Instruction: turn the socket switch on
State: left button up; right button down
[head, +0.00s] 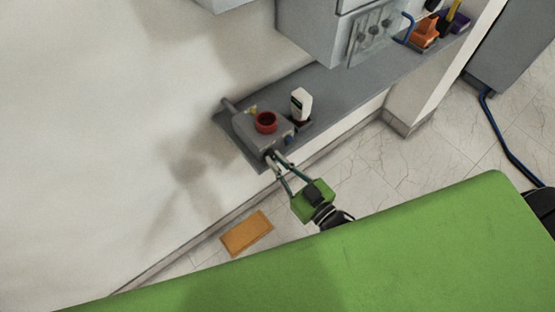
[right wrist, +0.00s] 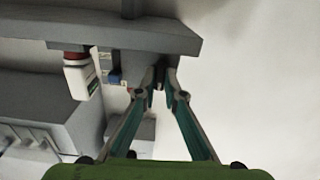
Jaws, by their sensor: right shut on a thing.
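The socket box (head: 246,127) is grey with a red round socket (head: 266,122) on its top, and sits at the near left end of a grey wall shelf. My right gripper (head: 275,159) reaches its front face. Its fingertips are closed together on a small dark part there, the socket switch (head: 269,153). In the right wrist view the fingers of my right gripper (right wrist: 160,82) converge at the grey box, and the fingertips mostly hide the switch. Whether the switch is turned cannot be told. My left gripper is not in view.
A white device (head: 301,104) stands right beside the box on the grey shelf (head: 345,92). A grey cabinet (head: 325,40) hangs above. Orange (head: 425,34) and purple (head: 456,20) items lie at the shelf's far end. An orange-brown slab (head: 246,233) lies on the floor.

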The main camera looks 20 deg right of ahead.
jog(key=shift+f+m, duration=0.1)
jog(key=shift+m, duration=0.3)
jog(key=c, duration=2.4)
grip_release()
jog(key=v, duration=1.2)
